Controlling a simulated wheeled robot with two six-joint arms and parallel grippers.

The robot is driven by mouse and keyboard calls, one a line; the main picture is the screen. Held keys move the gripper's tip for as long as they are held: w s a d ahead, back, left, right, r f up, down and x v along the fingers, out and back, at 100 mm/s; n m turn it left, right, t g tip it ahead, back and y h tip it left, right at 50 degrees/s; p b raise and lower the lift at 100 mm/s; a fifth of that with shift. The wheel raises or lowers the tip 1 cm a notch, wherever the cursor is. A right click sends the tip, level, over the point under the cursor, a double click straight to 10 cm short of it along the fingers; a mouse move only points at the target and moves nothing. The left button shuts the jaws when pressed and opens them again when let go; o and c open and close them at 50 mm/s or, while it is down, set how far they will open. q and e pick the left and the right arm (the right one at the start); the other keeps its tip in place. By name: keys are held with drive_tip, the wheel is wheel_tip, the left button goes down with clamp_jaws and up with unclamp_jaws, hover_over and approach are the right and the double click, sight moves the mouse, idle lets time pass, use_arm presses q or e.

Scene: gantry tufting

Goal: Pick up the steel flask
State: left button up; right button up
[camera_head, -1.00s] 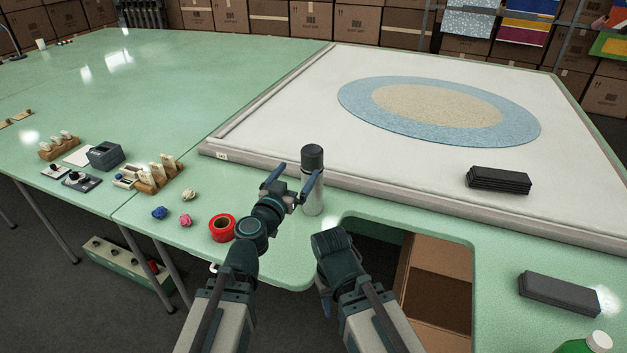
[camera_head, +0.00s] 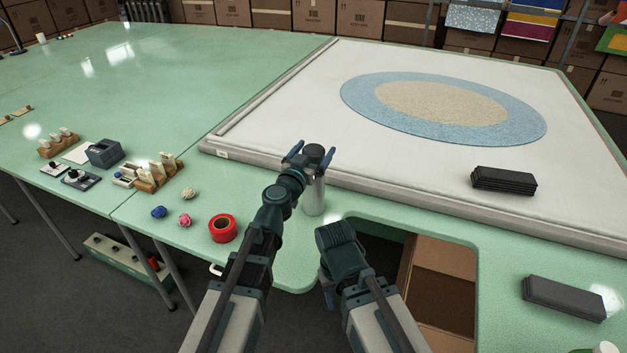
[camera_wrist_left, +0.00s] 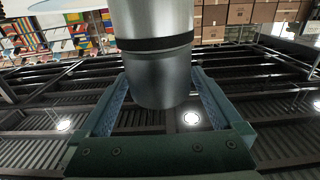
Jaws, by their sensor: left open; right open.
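The steel flask (camera_head: 314,195) stands upright on the green table, beside the low edge of the white tufting frame. It has a dark cap and a silver body. My left gripper (camera_head: 311,153) is open at the height of the flask's cap, one finger on each side in the head view. In the left wrist view the silver flask (camera_wrist_left: 158,70), with a black band, fills the upper middle, between the two open jaws; gaps show towards the fingers. My right gripper (camera_head: 335,240) is low by the table cutout, open and empty; its fingers are hard to make out.
A red tape roll (camera_head: 223,228) and small yarn balls (camera_head: 185,220) lie left of my left arm. The white frame (camera_head: 285,110) is behind the flask. Black blocks (camera_head: 503,181) lie to the right. The table cutout (camera_head: 440,280) opens in front, with a cardboard box below.

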use_arm(q)
drive_tip(key=x, duration=0.3)
drive_tip(key=shift+s+a, duration=0.1)
drive_tip(key=shift+s, duration=0.05)
drive_tip(key=shift+c, duration=0.3)
clamp_jaws()
